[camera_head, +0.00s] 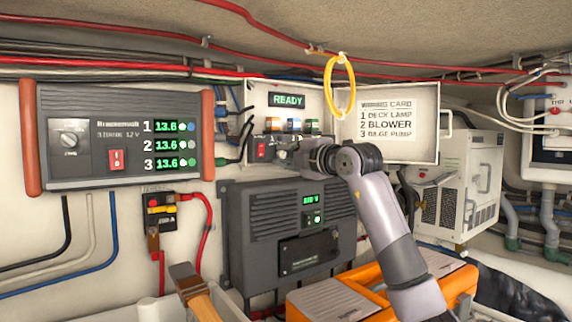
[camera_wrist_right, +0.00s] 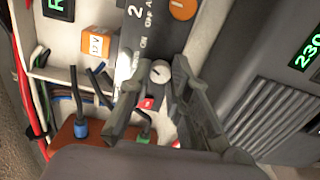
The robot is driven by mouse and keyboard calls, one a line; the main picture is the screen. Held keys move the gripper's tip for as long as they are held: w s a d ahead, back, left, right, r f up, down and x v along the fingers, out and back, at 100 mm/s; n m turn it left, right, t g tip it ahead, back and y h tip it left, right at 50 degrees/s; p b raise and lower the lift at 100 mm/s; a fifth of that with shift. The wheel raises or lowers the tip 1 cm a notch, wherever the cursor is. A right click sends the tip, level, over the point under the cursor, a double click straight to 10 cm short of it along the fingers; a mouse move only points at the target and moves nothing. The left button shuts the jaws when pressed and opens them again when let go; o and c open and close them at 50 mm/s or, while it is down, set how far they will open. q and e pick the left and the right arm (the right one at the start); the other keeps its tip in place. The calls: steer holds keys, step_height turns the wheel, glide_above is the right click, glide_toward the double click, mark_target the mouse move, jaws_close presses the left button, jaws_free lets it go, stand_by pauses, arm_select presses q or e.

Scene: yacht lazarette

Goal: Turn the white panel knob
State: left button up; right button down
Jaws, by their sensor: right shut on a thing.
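The control panel (camera_head: 258,97) is an open white box on the wall with a green READY display (camera_head: 287,100). The white panel knob (camera_wrist_right: 160,71) shows in the right wrist view, round with a dark mark, on a dark strip beside a red switch (camera_wrist_right: 147,103). My right gripper (camera_wrist_right: 155,82) has its two dark fingers on either side of the knob, shut on it. In the head view my right gripper (camera_head: 304,156) is at the panel's lower edge and hides the knob there. My left gripper is not in view.
An orange knob (camera_wrist_right: 183,8) sits near the white one. The open panel door (camera_head: 399,125) carries a printed card. A yellow loop (camera_head: 339,86) hangs in front.

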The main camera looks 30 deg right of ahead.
steer(key=shift+f+m+b, duration=0.15)
steer(key=shift+m+b, duration=0.45)
steer(key=shift+m, duration=1.1)
steer(key=c, duration=1.5)
jaws_free()
steer(key=s, duration=0.4)
steer(key=s+d, duration=0.1)
steer(key=s, duration=0.7)
steer(key=shift+d, duration=0.35)
